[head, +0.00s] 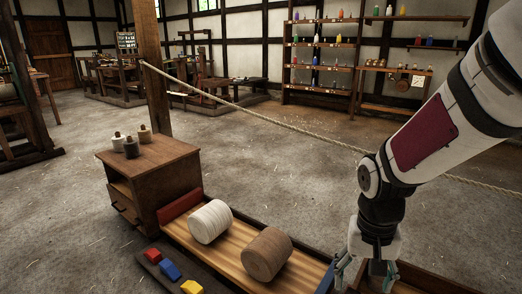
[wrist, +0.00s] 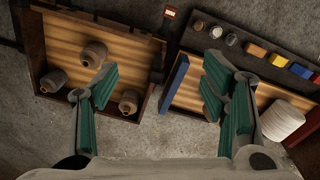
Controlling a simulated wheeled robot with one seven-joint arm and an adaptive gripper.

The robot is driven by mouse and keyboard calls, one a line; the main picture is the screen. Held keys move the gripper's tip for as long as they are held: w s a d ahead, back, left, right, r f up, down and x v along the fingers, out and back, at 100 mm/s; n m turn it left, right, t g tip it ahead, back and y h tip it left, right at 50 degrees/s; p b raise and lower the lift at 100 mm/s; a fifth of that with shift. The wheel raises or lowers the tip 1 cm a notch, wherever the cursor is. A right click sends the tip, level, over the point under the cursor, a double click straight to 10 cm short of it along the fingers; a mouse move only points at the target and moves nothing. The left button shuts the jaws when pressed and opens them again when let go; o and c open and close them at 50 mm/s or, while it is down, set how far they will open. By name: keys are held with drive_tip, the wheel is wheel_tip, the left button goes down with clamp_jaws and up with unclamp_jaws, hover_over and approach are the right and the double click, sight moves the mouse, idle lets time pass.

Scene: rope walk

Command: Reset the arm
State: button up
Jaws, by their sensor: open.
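My gripper (head: 368,276) hangs pointing down at the lower right of the head view, at the right end of a long wooden tray. In the wrist view my gripper (wrist: 160,82) is open, its green-padded fingers wide apart with nothing between them. My arm is bent, coming down from the upper right. Between the fingertips, the wrist view shows grey floor and the edges of two trays below.
The long tray (head: 178,231) holds a white spool (head: 210,221) and a brown spool (head: 266,253). A second tray (wrist: 150,50) holds three brownish knobbed pieces. A cabinet (head: 150,160) stands left. A rope (head: 250,113) stretches across behind my arm. Floor beyond is open.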

drive_tip(key=s+a+r+n, duration=0.1)
drive_tip(key=s+r+n, duration=0.1)
drive_tip(key=s+r, duration=0.65)
drive_tip(key=s+a+r+n, duration=0.1)
drive_tip(key=s+r, duration=0.3)
drive_tip(key=s, duration=1)
wheel_tip(320, 180, up, 31)
drive_tip(key=d+t+p, duration=0.1)
drive_tip(key=t+p, duration=0.3)
drive_tip(key=p, duration=2.5)
drive_tip(key=shift+s+n+y, duration=0.25)
drive_tip(key=shift+n+y, duration=0.05)
